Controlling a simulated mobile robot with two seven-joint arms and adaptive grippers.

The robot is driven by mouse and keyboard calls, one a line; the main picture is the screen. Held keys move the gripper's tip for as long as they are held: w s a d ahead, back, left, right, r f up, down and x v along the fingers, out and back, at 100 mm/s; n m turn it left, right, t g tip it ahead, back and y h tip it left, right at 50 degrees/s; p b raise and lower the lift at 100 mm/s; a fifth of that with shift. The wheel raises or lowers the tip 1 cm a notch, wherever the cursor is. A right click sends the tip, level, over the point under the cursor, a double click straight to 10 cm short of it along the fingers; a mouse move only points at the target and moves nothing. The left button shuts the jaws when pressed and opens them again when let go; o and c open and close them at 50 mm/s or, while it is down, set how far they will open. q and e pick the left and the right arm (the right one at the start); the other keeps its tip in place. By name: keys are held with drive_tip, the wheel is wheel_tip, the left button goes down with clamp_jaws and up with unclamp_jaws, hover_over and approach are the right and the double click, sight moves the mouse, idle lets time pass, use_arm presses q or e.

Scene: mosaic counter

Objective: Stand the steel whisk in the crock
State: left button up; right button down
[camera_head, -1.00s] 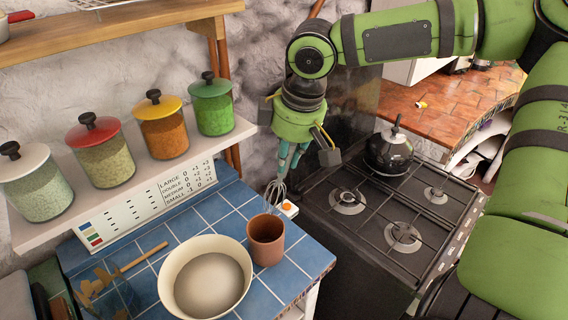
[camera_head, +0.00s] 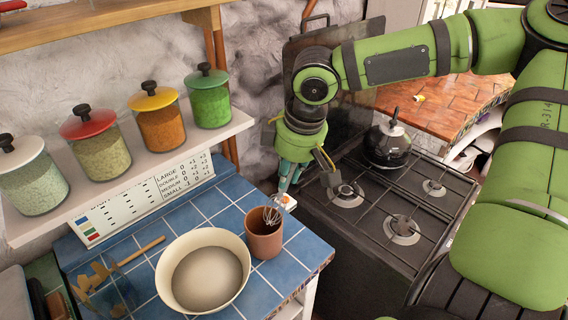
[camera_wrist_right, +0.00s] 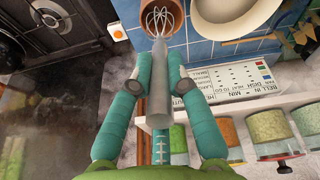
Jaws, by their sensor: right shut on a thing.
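The steel whisk is held by its grey handle in my right gripper (camera_head: 287,178); its wire head (camera_head: 271,215) shows at the mouth of the terracotta crock (camera_head: 264,240), tilted. In the right wrist view the whisk handle (camera_wrist_right: 157,90) lies between the two teal fingers, and the wires (camera_wrist_right: 160,18) overlap the crock's rim (camera_wrist_right: 143,8). The crock stands upright on the blue tiles. I cannot tell how far the wires reach below its rim. My left gripper is out of view.
A cream bowl (camera_head: 240,258) stands close left of the crock. A gas stove (camera_head: 425,195) with a black kettle (camera_head: 388,146) is to the right. A shelf of lidded jars (camera_head: 160,118) hangs at the left. A wooden spoon (camera_head: 140,250) lies left of the bowl.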

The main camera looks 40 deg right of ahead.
sight(278, 195)
drive_tip(key=shift+w+b+x, duration=0.25)
drive_tip(key=shift+b+x, duration=1.2)
drive_tip(key=shift+x, duration=1.1)
drive_tip(key=shift+w+b+x, duration=0.2)
drive_tip(key=shift+b+x, duration=1.25)
drive_tip(key=shift+x, duration=1.1)
drive_tip(key=shift+d+r, duration=0.1)
drive_tip(key=c, duration=1.1)
unclamp_jaws()
drive_tip(key=o, duration=0.8)
